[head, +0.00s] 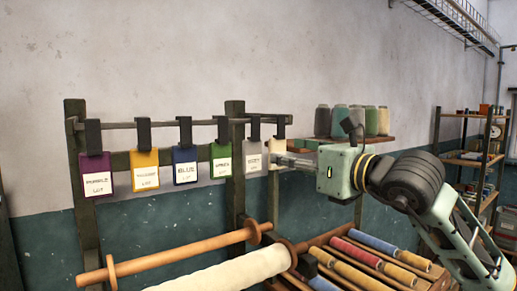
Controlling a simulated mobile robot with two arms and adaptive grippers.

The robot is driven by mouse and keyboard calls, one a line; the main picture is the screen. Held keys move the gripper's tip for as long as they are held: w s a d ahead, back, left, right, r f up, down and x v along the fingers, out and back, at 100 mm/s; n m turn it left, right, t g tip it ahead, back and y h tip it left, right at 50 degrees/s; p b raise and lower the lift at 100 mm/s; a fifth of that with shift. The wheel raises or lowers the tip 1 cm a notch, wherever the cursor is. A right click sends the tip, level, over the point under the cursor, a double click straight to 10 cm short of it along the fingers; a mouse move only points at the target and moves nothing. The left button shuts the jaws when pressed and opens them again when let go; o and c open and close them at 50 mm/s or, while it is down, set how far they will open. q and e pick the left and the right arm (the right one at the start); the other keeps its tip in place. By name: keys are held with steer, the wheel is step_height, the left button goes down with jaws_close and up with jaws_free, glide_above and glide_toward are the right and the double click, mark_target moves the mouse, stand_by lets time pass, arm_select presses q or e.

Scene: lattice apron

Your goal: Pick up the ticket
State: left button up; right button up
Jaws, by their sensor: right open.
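Several tickets hang in a row from dark clips on a rail: a purple ticket (97,175), a yellow ticket (145,171), a blue ticket (185,167), a green ticket (221,160) and a grey-white ticket (254,159). A pale cream ticket (279,147) hangs at the right end, its lower part hidden by my right gripper. My right gripper (284,159) points left, open, with its fingertips at the cream ticket and close to the grey-white one. I cannot tell whether it touches either. My left gripper is out of view.
The dark rack frame (236,190) has a post behind the tickets. Below are a wooden roller (180,255), a white fabric roll (225,270) and several coloured rolls (375,257). Thread cones (340,120) stand on a shelf behind my right gripper. Another shelf unit (470,158) stands far right.

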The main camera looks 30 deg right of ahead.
mark_target(279, 150)
steer(key=shift+w+d+r+h, duration=0.3)
steer(key=shift+d+r+h, duration=0.1)
steer(key=shift+d+h, duration=0.15)
steer(key=shift+r+p, duration=0.2)
steer(key=shift+p, duration=0.3)
steer(key=shift+r+p, duration=0.25)
steer(key=shift+p, duration=0.35)
steer(key=shift+w+a+p, duration=0.25)
steer(key=shift+w+p, duration=0.7)
steer(key=shift+w, duration=0.15)
steer(key=w, duration=0.1)
steer(key=w+p, duration=0.1)
steer(key=shift+w+a+f+y+p, duration=0.15)
steer(key=shift+w+f+y+p, duration=0.1)
steer(key=shift+w+p, duration=0.1)
steer(key=shift+w+a+f, duration=0.1)
steer(key=shift+w, duration=0.35)
steer(key=c, duration=0.9)
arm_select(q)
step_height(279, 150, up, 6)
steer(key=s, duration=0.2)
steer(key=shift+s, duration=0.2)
